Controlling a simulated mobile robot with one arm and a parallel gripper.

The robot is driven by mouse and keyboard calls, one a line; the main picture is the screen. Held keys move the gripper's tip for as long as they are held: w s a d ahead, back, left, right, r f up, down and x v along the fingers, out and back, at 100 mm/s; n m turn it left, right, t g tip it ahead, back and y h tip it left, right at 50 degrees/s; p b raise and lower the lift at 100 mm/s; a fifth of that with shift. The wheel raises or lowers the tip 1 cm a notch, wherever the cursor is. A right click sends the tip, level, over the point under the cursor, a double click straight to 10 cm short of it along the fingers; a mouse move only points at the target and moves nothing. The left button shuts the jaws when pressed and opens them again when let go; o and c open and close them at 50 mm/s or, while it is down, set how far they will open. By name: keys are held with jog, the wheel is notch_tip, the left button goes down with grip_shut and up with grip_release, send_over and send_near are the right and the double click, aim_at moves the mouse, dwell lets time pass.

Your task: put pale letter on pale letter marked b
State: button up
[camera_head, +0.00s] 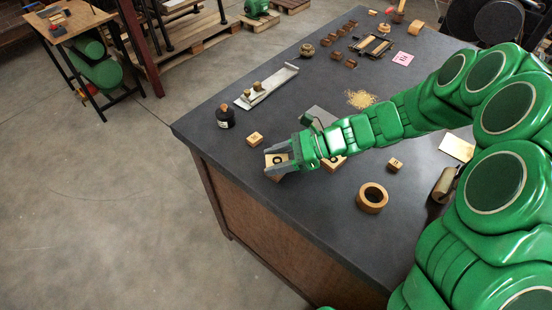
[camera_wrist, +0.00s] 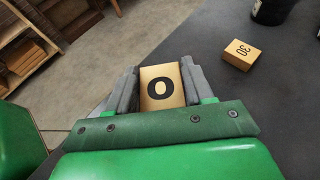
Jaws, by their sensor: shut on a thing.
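My gripper (camera_head: 274,163) is shut on a pale letter block (camera_head: 277,159) near the table's front left edge. In the wrist view the block (camera_wrist: 162,86) sits between the grey fingers (camera_wrist: 160,88), with a dark O on its face. Some brown shows just under the fingers in the head view; I cannot tell if it is the same block's side or another block. A second pale block (camera_head: 334,162) is partly hidden behind my wrist, its mark unreadable. I cannot make out a b on any block.
A small pale block (camera_head: 254,139) stands left of my gripper; its mark reads like 30 in the wrist view (camera_wrist: 241,54). Another small block (camera_head: 396,164) and a tape-like ring (camera_head: 372,198) lie right. A black bottle (camera_head: 225,117) and metal tray (camera_head: 266,87) are behind.

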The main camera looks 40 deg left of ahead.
jog(key=shift+f, duration=0.1)
jog(key=o, duration=1)
jog(key=v, duration=1.2)
